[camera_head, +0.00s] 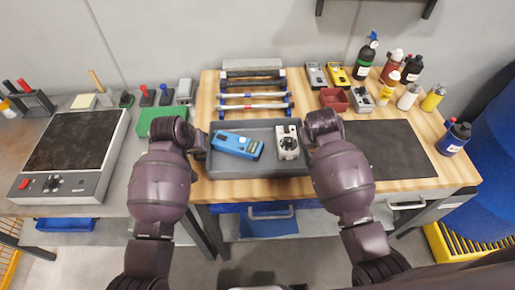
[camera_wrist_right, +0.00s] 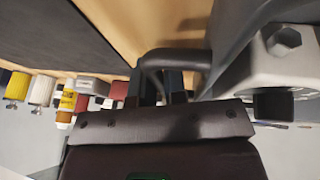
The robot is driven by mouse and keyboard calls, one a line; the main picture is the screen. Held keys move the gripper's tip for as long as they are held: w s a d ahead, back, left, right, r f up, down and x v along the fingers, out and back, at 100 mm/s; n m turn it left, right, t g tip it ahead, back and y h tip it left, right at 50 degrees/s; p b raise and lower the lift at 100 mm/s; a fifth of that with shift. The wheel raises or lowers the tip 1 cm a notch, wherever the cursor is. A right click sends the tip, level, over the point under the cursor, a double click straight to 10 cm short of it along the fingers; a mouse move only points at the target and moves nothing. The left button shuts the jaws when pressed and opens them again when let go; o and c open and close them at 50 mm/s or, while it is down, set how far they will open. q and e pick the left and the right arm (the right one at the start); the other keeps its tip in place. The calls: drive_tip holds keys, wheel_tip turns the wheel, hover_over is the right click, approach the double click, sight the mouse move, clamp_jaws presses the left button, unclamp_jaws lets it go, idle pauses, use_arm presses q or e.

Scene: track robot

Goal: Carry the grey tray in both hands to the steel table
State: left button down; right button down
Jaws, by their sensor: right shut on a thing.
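The grey tray (camera_head: 260,171) is at the front left of the wooden workbench (camera_head: 450,183). A blue meter (camera_head: 237,144) and a pale grey device with a round knob (camera_head: 287,144) are in it. My left gripper (camera_head: 201,146) is at the tray's left end; its fingers are mostly hidden by the hand. My right gripper (camera_head: 306,141) is at the right end. In the right wrist view its fingers (camera_wrist_right: 165,85) are shut on the tray's dark handle (camera_wrist_right: 176,60). The steel table (camera_head: 130,170) stands to the left.
On the steel table, a large hotplate (camera_head: 70,145) fills the left, and a green box (camera_head: 160,116) stands near the bench. Bare steel lies between hotplate and bench. A rack (camera_head: 253,92) is behind the tray, a dark mat (camera_head: 385,150) to its right, with several bottles beyond.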

use_arm(q)
drive_tip(key=shift+r, duration=0.2)
use_arm(e)
drive_tip(key=shift+r, duration=0.2)
